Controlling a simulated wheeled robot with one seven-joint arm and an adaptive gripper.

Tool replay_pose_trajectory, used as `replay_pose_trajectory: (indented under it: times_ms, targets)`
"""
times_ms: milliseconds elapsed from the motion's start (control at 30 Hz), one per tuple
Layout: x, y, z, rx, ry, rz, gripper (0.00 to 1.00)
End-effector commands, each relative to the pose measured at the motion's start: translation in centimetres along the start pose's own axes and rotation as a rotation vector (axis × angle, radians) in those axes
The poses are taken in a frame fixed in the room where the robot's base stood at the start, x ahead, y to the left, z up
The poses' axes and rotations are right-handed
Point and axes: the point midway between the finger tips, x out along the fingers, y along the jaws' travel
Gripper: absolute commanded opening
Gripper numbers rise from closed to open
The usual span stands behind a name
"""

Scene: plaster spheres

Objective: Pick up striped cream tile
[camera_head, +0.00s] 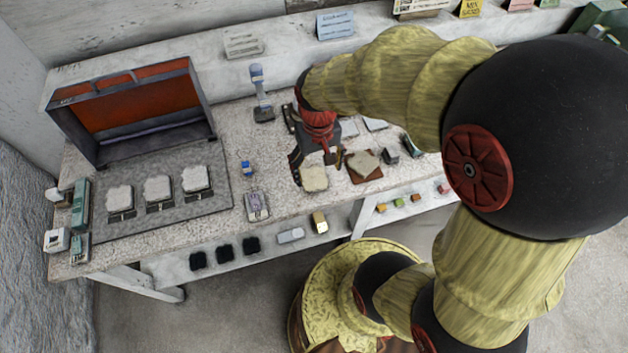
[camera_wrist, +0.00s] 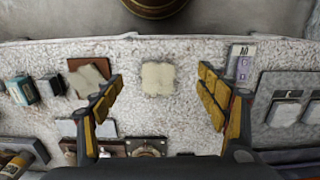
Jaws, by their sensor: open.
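A cream tile (camera_head: 314,179) with a wavy outline lies flat on the speckled table, near its front edge. In the wrist view the cream tile (camera_wrist: 158,79) lies between the lines of my two fingers, apart from both. Its stripes are too faint to make out. My gripper (camera_head: 317,164) points down over it, open and empty, with a yellow-padded finger on each side in the wrist view (camera_wrist: 160,84). A similar tile (camera_head: 363,161) rests on a reddish-brown board to the right. Several more pale tiles (camera_head: 157,188) sit in a row on the grey mat at left.
A dark case with an orange-red inside (camera_head: 137,100) stands open behind the grey mat (camera_head: 217,199). A purple-labelled item (camera_head: 256,205) and a small blue-and-white object (camera_head: 248,169) lie left of the cream tile.

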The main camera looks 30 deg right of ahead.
Motion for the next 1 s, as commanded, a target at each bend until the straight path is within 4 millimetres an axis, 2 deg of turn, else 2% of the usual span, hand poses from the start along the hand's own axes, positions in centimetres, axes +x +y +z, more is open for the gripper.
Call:
replay_pose_trajectory:
  times_ms: [33, 133, 200, 300, 667, 1000]
  targets:
    - [2.4, 0.3, -0.8, 0.022, -0.032, 0.001, 0.74]
    - [5.0, 0.5, -2.4, 0.052, -0.046, 0.002, 0.74]
    - [5.4, 0.4, -3.8, 0.067, -0.027, 0.001, 0.74]
    - [4.9, 0.3, -5.6, 0.087, 0.018, -0.002, 0.74]
    - [8.0, 0.4, -5.6, 0.101, 0.023, -0.002, 0.74]
    - [12.4, 0.7, -5.4, 0.100, 0.022, -0.002, 0.74]
